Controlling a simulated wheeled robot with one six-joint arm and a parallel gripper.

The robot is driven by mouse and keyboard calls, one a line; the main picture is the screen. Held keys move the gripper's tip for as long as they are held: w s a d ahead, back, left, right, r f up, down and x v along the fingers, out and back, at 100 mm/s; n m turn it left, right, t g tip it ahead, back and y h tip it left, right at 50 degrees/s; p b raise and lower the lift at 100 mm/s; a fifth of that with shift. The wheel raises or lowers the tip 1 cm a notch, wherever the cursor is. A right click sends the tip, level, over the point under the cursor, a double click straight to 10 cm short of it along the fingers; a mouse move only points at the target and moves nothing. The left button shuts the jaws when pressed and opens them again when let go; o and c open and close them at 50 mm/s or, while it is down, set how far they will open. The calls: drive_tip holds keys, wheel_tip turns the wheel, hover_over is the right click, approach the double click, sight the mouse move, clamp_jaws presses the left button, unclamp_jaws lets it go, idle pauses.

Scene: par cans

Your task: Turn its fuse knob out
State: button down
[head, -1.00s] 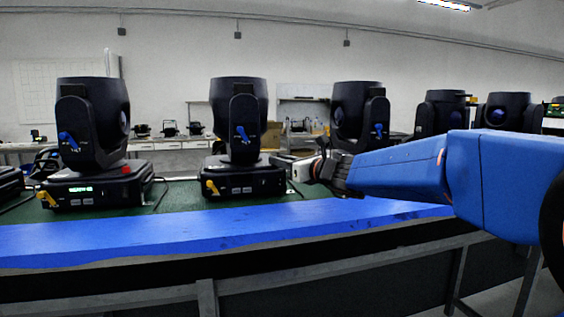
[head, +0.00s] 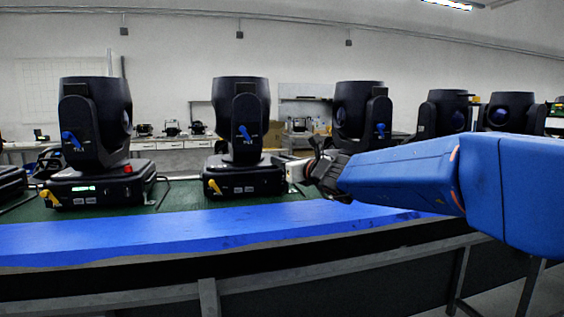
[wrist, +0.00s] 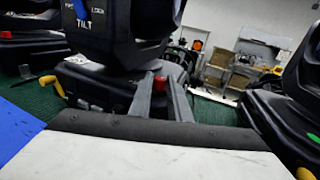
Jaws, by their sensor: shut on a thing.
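The red fuse knob (wrist: 159,83) sits at the base of a black moving-head fixture (wrist: 105,85), between my fingertips in the wrist view. My gripper (wrist: 163,82) is shut on this knob, its two grey fingers on either side of it. In the head view my gripper (head: 284,166) reaches in from the right to the right side of the second fixture's base (head: 243,181). The knob on that base is hidden there.
Another fixture (head: 95,185) to the left has a red knob (head: 128,168) and a lit green display. More fixtures (head: 362,115) stand to the right. The green bench top has a blue front edge (head: 130,236). Yellow levers (head: 214,187) jut from the bases.

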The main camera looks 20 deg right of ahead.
drive_tip(key=c, duration=1.7)
unclamp_jaws()
drive_tip(key=shift+o, duration=0.2)
drive_tip(key=v, duration=1.7)
drive_tip(key=shift+s, duration=0.2)
drive_tip(key=shift+d+r, duration=0.1)
